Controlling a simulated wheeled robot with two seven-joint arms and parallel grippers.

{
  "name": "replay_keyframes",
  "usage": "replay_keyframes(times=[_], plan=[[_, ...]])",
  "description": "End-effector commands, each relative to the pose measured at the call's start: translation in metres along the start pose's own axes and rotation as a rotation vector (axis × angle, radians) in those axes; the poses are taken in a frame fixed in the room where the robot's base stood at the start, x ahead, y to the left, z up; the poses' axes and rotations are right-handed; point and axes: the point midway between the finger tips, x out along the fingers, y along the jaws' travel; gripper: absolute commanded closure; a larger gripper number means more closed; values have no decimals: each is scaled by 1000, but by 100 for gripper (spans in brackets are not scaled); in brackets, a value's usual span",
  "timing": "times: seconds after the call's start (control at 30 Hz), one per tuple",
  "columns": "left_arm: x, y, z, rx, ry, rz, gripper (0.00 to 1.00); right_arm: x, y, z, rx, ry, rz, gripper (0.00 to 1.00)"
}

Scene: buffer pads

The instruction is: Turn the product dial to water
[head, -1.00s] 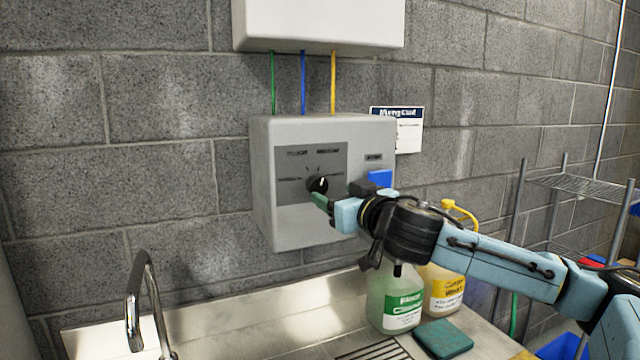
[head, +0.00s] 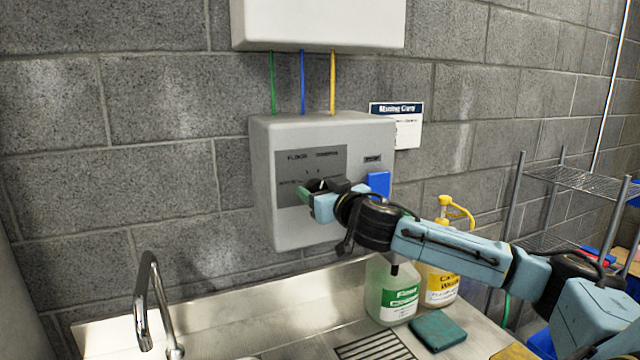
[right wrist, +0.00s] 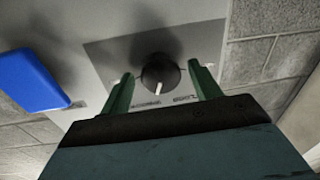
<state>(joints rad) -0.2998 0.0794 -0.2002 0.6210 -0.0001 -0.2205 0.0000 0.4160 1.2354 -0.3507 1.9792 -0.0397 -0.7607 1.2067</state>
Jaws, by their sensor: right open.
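The product dial (right wrist: 160,76) is a round black knob with a white pointer line, on a grey panel (head: 330,157) of the white dispenser box (head: 300,228). My right gripper (right wrist: 162,84) is open, with one green finger on each side of the dial. In the right wrist view I see a gap between the dial and each finger. In the head view the right gripper (head: 315,192) is at the panel and hides much of the dial. The printed labels around the dial are too small or blurred to read surely. My left gripper is not in view.
A blue button (head: 378,184) sits on the box, right of the dial. Below are a green-labelled jug (head: 392,292), a yellow-labelled jug (head: 441,287), a teal sponge (head: 437,331) and a faucet (head: 146,300). A wire shelf (head: 575,180) stands at the right.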

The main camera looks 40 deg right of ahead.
Motion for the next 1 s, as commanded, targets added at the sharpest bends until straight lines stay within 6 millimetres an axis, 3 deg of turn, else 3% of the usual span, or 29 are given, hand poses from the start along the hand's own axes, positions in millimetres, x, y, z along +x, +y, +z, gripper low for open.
replay_keyframes(times=[0.37,0.7,1.0], plan=[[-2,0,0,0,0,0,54,4,-1,0,-1,0,-2,37],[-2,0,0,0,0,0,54,4,-1,0,-1,0,-2,80],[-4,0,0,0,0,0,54,4,-1,0,-36,-3,-2,82]])
